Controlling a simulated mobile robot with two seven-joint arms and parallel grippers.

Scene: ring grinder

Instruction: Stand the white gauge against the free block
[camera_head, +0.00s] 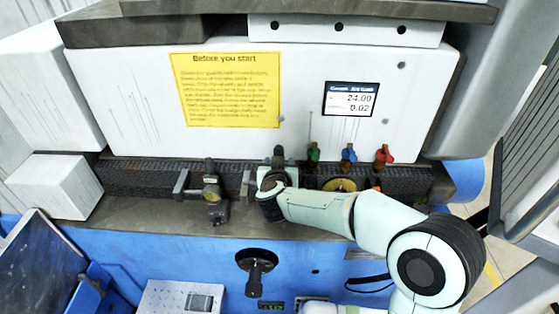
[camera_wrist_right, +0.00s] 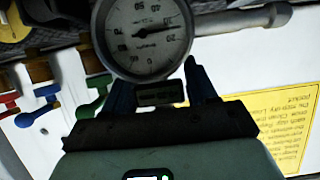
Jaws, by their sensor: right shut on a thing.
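The white gauge (camera_wrist_right: 148,35) is a round dial with a white face, dark numbers and a grey stem reaching right in the right wrist view. My right gripper (camera_wrist_right: 160,92) is shut on it, with a finger on each side of its dark mount. In the head view my right gripper (camera_head: 271,190) is at the ledge in front of the machine; it hides most of the gauge. Just left of it stands a dark fitting with a brass middle (camera_head: 211,190). I cannot tell which piece is the free block. My left gripper is not in view.
Green (camera_head: 313,153), blue (camera_head: 348,154) and red (camera_head: 384,155) levers stand right of the gripper. A brass ring (camera_head: 340,185) sits below them. A grey bracket (camera_head: 181,184) is left of the fitting. The ledge (camera_head: 140,214) is bare toward the left.

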